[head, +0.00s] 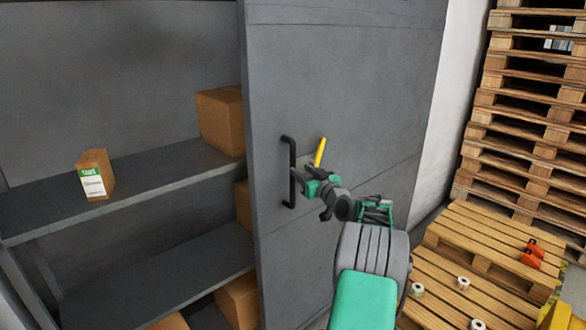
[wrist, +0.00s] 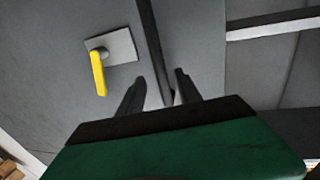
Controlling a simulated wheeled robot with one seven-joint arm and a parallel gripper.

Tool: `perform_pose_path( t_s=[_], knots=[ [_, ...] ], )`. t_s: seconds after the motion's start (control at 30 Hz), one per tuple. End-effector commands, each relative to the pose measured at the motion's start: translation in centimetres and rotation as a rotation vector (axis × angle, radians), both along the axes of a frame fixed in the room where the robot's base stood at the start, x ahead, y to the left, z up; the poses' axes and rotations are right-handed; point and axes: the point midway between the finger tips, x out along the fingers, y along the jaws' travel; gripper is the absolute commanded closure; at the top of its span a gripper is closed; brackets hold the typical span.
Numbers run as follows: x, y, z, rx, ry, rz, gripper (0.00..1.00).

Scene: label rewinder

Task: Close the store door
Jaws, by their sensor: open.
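The grey store door (head: 345,85) stands open in the head view, with the shelves of the store showing to its left. A black bar handle (head: 291,150) runs upright near the door's left edge. My gripper (head: 298,178) is open at the lower part of this handle. In the wrist view, the handle (wrist: 150,40) comes down between the two spread fingers (wrist: 160,84), with gaps showing on both sides. A yellow lever (head: 320,152) sits on the door right of the handle; it also shows in the wrist view (wrist: 98,72) on a pale plate.
The shelf (head: 150,185) inside holds a small box with a green and white label (head: 95,175) and a larger carton (head: 220,118). Stacked pallets (head: 520,120) and a low pallet (head: 480,240) with small rolls and orange items stand at the right.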

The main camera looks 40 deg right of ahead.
Motion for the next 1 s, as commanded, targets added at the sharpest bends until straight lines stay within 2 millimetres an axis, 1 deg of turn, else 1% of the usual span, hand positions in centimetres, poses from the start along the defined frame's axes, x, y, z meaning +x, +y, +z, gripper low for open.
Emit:
perform_pose_path(
  t_s=[0.03, 0.2, 0.33, 0.43, 0.63, 0.67, 1.0],
  knots=[
    [1.0, 0.0, 0.3, 0.0, 0.001, 0.002, 0.59],
    [4.3, -0.7, 0.3, 0.001, 0.003, 0.0, 0.59],
    [5.9, -1.0, 0.3, 0.001, 0.003, 0.0, 0.59],
    [6.4, -1.1, 0.2, 0.001, 0.003, -0.002, 0.59],
    [6.4, -1.0, 0.1, 0.001, 0.004, -0.001, 0.59],
    [6.4, -1.0, 0.1, 0.001, 0.004, -0.001, 0.6],
    [6.4, -1.0, 0.1, 0.001, 0.004, -0.001, 0.88]
  ],
)
